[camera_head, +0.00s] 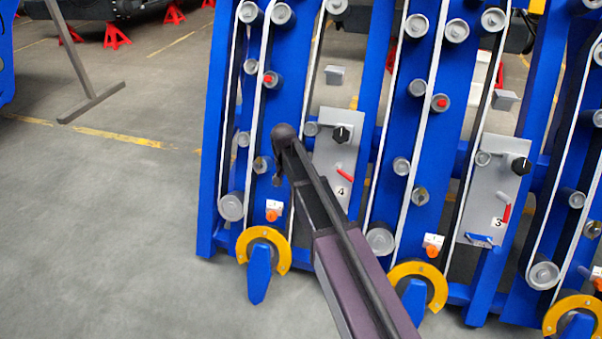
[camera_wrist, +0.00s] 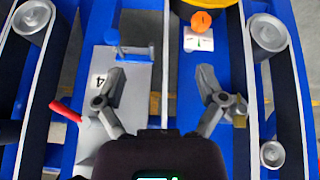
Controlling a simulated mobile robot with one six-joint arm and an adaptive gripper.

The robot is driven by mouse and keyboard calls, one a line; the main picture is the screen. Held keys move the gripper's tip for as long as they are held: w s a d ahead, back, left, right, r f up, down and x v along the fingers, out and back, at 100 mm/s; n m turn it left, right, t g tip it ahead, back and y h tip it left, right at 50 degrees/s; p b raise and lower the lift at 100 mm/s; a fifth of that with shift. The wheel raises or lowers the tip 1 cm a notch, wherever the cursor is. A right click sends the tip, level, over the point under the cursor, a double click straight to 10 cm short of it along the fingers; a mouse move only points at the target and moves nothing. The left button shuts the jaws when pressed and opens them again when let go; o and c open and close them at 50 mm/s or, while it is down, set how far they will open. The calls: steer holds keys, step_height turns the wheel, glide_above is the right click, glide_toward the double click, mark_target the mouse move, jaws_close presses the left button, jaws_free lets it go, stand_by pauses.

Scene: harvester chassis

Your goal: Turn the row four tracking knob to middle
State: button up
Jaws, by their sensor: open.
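The row four panel (camera_head: 330,160) is grey, marked 4, with a black knob (camera_head: 342,134) near its top. Left of it, low on the blue frame, an orange knob (camera_head: 272,215) sits by a white plate (camera_head: 274,204). In the wrist view the orange knob (camera_wrist: 201,19) is at the top, above the white plate (camera_wrist: 200,41) with a green mark. Neither label nor knob setting is readable. My gripper (camera_wrist: 162,75) is open and empty, fingers spread across the white belt, apart from the orange knob. In the head view my arm largely hides it.
A yellow ring (camera_head: 281,257) is below the orange knob. Grey rollers and belts flank it. Floor at left is open.

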steer(key=s+d+r+p, duration=0.3)
steer(key=d+r+p, duration=0.1)
steer(key=r, duration=0.1)
steer(key=shift+s+r+n+p, duration=0.15)
steer(key=shift+s+n+p, duration=0.15)
steer(key=shift+s+p, duration=0.05)
stand_by(0.6)
steer(key=s+d+n, duration=0.2)
steer(key=s+d, duration=1)
steer(key=s, duration=0.6)
step_height(320, 180, up, 22)
steer(key=w+p, duration=0.1)
steer(key=p, duration=2)
steer(key=shift+d+f+p, duration=0.15)
steer(key=shift+f+p, duration=0.1)
steer(key=shift+p, duration=0.05)
